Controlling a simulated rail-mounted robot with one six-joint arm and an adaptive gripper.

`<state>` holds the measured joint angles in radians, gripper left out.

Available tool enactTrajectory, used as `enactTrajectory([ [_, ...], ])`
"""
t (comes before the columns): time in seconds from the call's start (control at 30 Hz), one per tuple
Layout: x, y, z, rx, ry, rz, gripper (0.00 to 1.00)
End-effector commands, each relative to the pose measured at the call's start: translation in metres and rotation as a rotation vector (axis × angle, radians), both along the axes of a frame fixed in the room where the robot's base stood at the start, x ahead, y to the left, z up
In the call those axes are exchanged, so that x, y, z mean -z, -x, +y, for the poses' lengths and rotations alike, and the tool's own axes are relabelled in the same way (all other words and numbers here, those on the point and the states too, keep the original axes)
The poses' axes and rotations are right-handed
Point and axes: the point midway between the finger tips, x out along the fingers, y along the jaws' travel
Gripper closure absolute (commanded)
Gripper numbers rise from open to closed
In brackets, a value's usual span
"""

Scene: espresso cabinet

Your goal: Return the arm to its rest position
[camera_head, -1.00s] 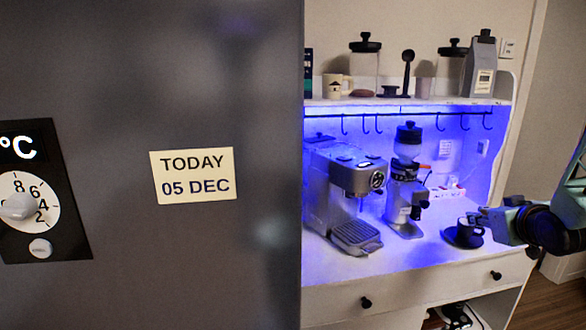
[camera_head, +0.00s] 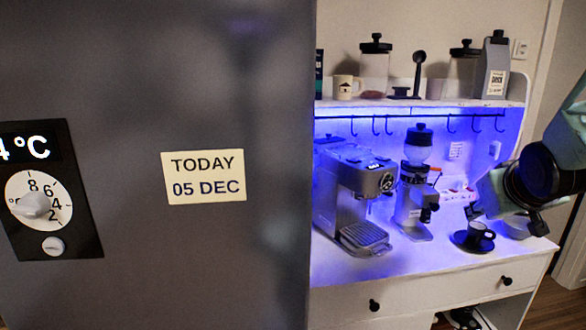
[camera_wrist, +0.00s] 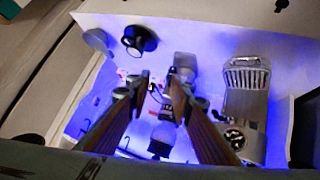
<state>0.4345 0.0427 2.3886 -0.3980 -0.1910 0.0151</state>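My gripper (camera_head: 474,212) shows at the right of the head view, in front of the espresso cabinet, beside the dark cup in that picture. In the wrist view its two fingers (camera_wrist: 158,78) stand apart with a gap between them and hold nothing. The cup also shows in the wrist view (camera_wrist: 130,42), beyond the fingertips. My arm reaches in from the right edge of the head view.
The espresso machine (camera_head: 348,185) and grinder (camera_head: 416,180) stand on the counter (camera_head: 430,262). A shelf (camera_head: 425,103) with jars runs above, hooks below it. A large grey panel (camera_head: 120,100) fills the left.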

Motion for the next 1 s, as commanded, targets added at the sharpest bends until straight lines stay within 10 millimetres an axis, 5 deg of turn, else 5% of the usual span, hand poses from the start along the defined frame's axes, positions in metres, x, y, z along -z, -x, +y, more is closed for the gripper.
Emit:
enactTrajectory([
  [1.0, -0.035, 0.168, 0.144, 0.025, -0.124, 0.237, 0.80],
])
